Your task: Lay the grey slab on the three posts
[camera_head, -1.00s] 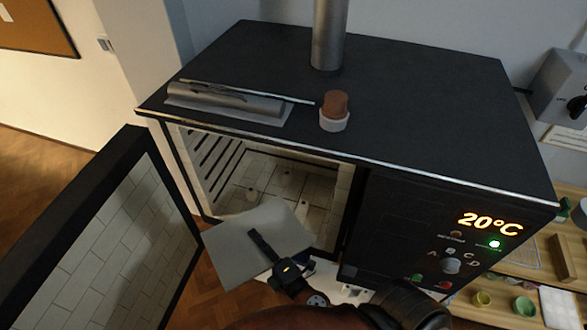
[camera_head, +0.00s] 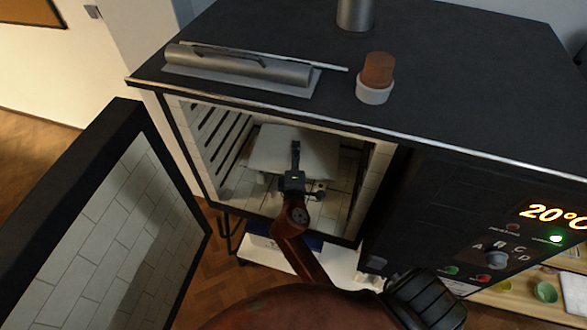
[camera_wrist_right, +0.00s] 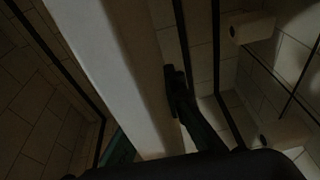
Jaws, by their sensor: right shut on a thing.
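The grey slab (camera_head: 268,148) is inside the open kiln chamber, roughly level in the head view. My right gripper (camera_head: 295,152) is shut on the slab's near edge. In the right wrist view the slab (camera_wrist_right: 100,50) is a pale band beside the dark gripper finger (camera_wrist_right: 178,95). Two pale block-like posts show there, one at the upper right (camera_wrist_right: 250,27) and one at the lower right (camera_wrist_right: 280,133). The slab appears apart from these two. A third post cannot be made out, and contact under the slab is hidden. My left gripper is out of view.
The kiln door (camera_head: 95,220) stands open at the left. The chamber's tiled right wall (camera_head: 372,185) and slotted left wall (camera_head: 215,140) flank the slab closely. A brown-topped white pot (camera_head: 375,85) and a metal roll on a plate (camera_head: 235,70) sit on the kiln top.

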